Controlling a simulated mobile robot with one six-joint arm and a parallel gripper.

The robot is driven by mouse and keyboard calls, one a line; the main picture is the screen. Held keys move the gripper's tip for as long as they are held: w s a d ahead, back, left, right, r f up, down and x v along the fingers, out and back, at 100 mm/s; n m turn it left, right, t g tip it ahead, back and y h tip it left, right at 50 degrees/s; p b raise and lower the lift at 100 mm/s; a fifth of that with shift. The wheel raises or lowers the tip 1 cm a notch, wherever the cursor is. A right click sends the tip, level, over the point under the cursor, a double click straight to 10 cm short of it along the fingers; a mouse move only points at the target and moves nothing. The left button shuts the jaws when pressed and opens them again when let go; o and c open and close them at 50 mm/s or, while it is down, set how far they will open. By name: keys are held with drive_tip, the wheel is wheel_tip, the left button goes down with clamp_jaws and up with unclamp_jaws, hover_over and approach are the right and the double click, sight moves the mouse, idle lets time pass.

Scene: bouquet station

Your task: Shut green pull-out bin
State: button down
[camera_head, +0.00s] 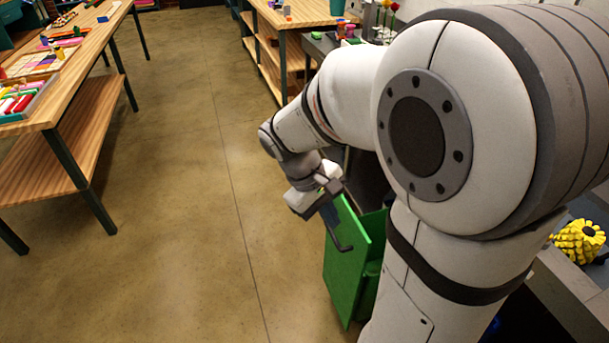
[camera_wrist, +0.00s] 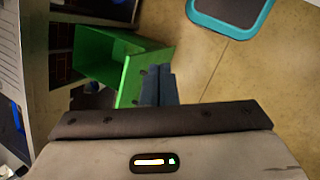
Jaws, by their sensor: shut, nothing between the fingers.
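The green pull-out bin (camera_head: 347,262) stands out from under the counter on the right in the head view, its green front panel facing the open floor. My arm hides part of it. In the wrist view the open green bin (camera_wrist: 100,52) shows at upper left, with its hollow inside visible. My gripper (camera_head: 331,216) is shut and empty, pointing down at the top of the front panel. In the wrist view its dark fingers (camera_wrist: 158,86) lie together beside the panel's edge; I cannot tell whether they touch it. A dark bent handle (camera_head: 342,244) shows by the panel.
Open concrete floor (camera_head: 190,210) lies left of the bin. A wooden workbench (camera_head: 62,95) stands at left and another bench (camera_head: 290,15) at the back. A teal-rimmed grey object (camera_wrist: 232,14) shows in the wrist view. Yellow flowers (camera_head: 578,241) lie at right.

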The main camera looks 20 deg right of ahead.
drive_tip(key=w+d+f+n+g+h+b, duration=0.1)
drive_tip(key=w+f+n+h+b, duration=0.25)
drive_tip(key=w+f, duration=0.4)
drive_tip(key=w+f+n+g+h+b, duration=0.1)
drive_tip(key=w+f+n+h+b, duration=0.3)
drive_tip(key=f, duration=0.7)
drive_tip(key=n+t+h+b, duration=0.2)
drive_tip(key=n+t+h, duration=0.2)
drive_tip(key=n+h, duration=0.2)
approach(350, 233)
drive_tip(key=shift+t, duration=0.3)
drive_tip(key=d+p, duration=0.1)
drive_tip(key=d, duration=0.5)
drive_tip(key=shift+s+d+r, duration=0.1)
drive_tip(key=shift+d, duration=0.3)
drive_tip(key=shift+d, duration=0.15)
